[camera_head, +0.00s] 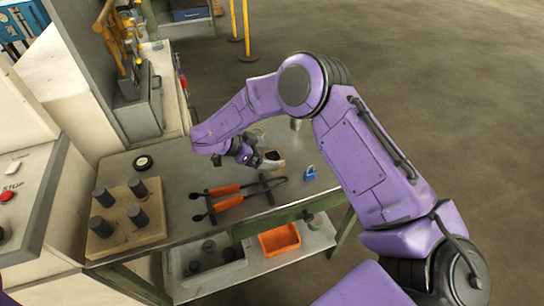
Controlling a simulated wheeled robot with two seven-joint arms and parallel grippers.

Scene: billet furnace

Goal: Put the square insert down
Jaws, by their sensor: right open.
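A small squarish tan block with a dark top, which looks like the square insert (273,160), sits on the metal workbench (180,215) near its back edge. My right gripper (250,157) is low over the bench, just left of this block. It is open, and its fingers are small and partly hidden by my wrist. I cannot tell whether a fingertip touches the block. My left gripper is not in view.
A wooden board with dark cylinders (120,236) and a black-and-white ring (143,163) are at left. An orange bin (279,240) is on the lower shelf.

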